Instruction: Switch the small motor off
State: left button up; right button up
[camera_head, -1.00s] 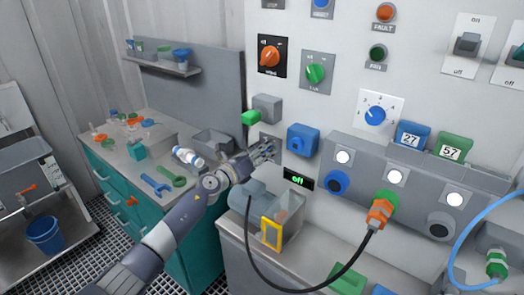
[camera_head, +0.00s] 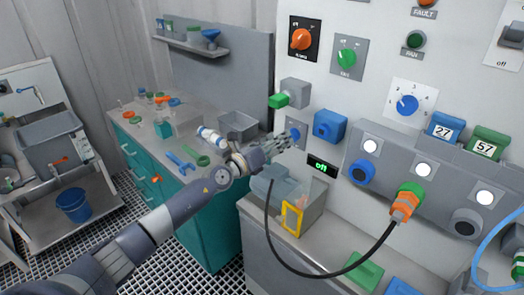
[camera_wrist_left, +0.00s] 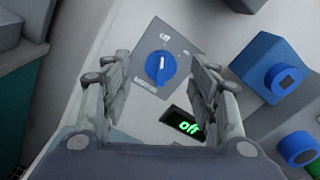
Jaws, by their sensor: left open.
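A blue rotary knob on a grey square plate shows in the left wrist view (camera_wrist_left: 160,69), with "off" printed at the plate's top. The knob's mark seems to point toward "off". A small display (camera_head: 321,166) reads "off" in green; it also shows in the left wrist view (camera_wrist_left: 185,123). A small grey-blue motor (camera_head: 268,184) sits on the bench below the panel. My left gripper (camera_head: 288,141) is open in front of the knob plate. In the left wrist view its fingers (camera_wrist_left: 158,78) stand either side of the knob, with no clear contact. My right gripper is not in view.
A blue box (camera_head: 331,126) sits just right of my left gripper and a grey box with a green button (camera_head: 279,101) above it. A black cable (camera_head: 272,235) hangs in front of the motor and its yellow frame (camera_head: 291,218). A tray (camera_head: 238,122) stands behind the wrist.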

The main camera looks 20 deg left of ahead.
pick_arm(q)
jog(key=v, duration=0.7)
jog(key=shift+d, duration=0.1)
dwell(0.4)
